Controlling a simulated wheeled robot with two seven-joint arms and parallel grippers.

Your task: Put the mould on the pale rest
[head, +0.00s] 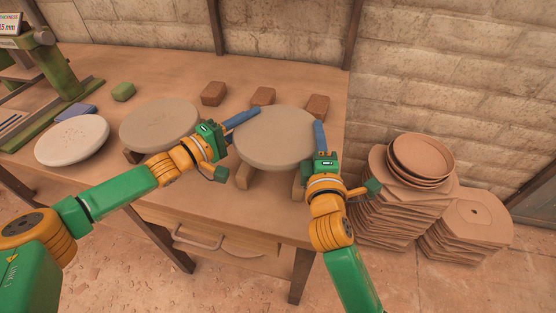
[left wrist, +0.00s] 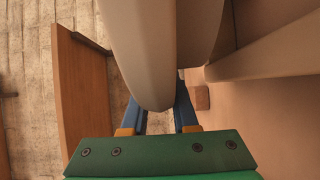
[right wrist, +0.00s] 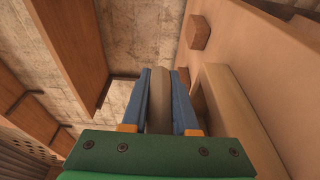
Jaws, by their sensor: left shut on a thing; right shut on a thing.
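The mould (head: 275,138), a thick round grey-beige disc, is level between my grippers above the right end of the bench. My left gripper (head: 240,120) is shut on its left rim. My right gripper (head: 319,138) is shut on its right rim. The rim shows between the fingers in the left wrist view (left wrist: 150,75) and the right wrist view (right wrist: 158,95). The pale rest is two light wooden bars (head: 245,177) below the mould, mostly hidden by it. One bar (right wrist: 240,115) shows beside my right fingers. I cannot tell whether mould and bars touch.
Another grey-beige disc (head: 158,124) lies on darker bars, with a whiter disc (head: 72,140) further left. Several brown blocks (head: 213,93) and a green block (head: 123,91) sit behind. A green press (head: 55,75) stands at far left. Stacked plates (head: 392,205) stand right of the bench.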

